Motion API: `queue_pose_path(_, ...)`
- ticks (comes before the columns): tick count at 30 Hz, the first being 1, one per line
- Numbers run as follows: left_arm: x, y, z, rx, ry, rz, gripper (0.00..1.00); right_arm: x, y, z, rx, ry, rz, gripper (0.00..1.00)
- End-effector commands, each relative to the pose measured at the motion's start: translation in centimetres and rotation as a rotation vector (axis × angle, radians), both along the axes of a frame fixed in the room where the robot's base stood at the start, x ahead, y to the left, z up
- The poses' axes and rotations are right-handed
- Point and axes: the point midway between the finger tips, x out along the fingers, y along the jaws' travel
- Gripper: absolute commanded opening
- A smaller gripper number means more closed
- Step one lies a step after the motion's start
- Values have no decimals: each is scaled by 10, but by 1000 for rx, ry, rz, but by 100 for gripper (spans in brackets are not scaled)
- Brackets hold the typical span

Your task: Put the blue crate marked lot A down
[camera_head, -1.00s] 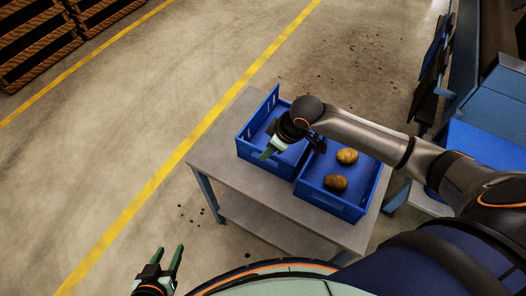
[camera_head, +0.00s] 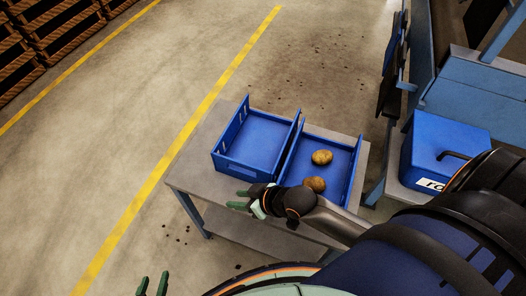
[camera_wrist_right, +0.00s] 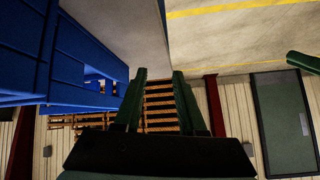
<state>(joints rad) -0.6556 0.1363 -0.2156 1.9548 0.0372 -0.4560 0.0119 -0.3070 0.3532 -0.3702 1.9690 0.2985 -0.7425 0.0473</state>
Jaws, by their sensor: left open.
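Two blue crates stand side by side on a grey table. The left crate (camera_head: 258,137) is empty. The right crate (camera_head: 335,153) holds two potatoes, a far one (camera_head: 322,157) and a near one (camera_head: 315,184). I cannot read a lot mark on either crate. My right gripper (camera_head: 240,199) is at the table's near side, in front of the crates, with nothing held. In the right wrist view its fingers (camera_wrist_right: 160,75) are apart, with blue crate walls (camera_wrist_right: 75,50) to the left. My left gripper (camera_head: 153,284) is open and empty at the bottom left, away from the table.
The grey table (camera_head: 195,165) has a bare strip at its left and near side, and a lower shelf. A blue box (camera_head: 440,150) with a partly hidden white label stands at the right beside machinery. Wooden pallets (camera_head: 50,30) are at the far left. Floor left of the table is clear.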

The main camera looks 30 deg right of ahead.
Motion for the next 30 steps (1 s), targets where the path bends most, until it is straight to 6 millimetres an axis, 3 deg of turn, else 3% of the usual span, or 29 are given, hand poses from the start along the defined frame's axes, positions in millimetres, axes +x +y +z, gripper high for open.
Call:
queue_pose_path(1,0,0,0,-1,0,0,50,-17,-2,-12,11,-1,-49,40)
queue_pose_path(3,0,-1,1,-1,0,0,50,-34,-9,-22,3,-17,-101,40)
queue_pose_path(9,0,-1,1,-2,-1,-1,50,-68,-26,-38,-40,-44,-185,40)
queue_pose_path(22,0,-1,4,-2,-1,-1,50,-74,-29,-38,-50,-51,-196,40)
queue_pose_path(26,0,-1,19,-1,-3,-1,50,-75,-31,-24,-52,-50,-200,40)
queue_pose_path(30,1,3,48,3,-9,6,50,-77,-35,3,-57,-51,-208,40)
